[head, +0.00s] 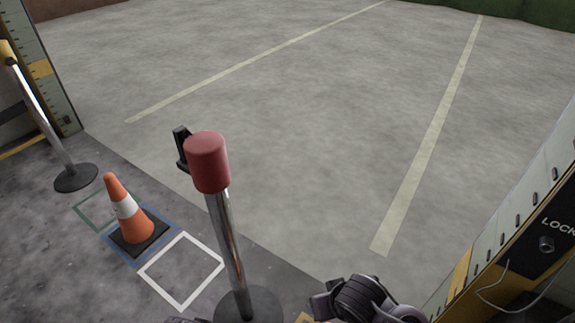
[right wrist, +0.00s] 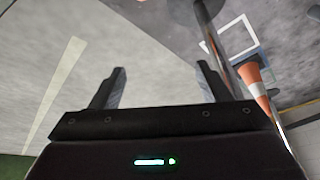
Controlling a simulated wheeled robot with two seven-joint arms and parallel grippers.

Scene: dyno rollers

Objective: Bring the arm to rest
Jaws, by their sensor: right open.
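My right arm (head: 365,300) shows at the bottom edge of the head view, right of the red-capped post; only dark, folded-looking links are visible there. In the right wrist view my right gripper (right wrist: 161,70) has its two dark fingers apart. Nothing is between them, only the grey floor beyond. My left gripper is not in view.
A chrome post with a red cap (head: 208,162) and black clip stands close in front. An orange cone (head: 138,218) stands left of it, next to a white floor square (head: 181,270). A yellow-edged panel (head: 520,245) is at right. The marked floor beyond is clear.

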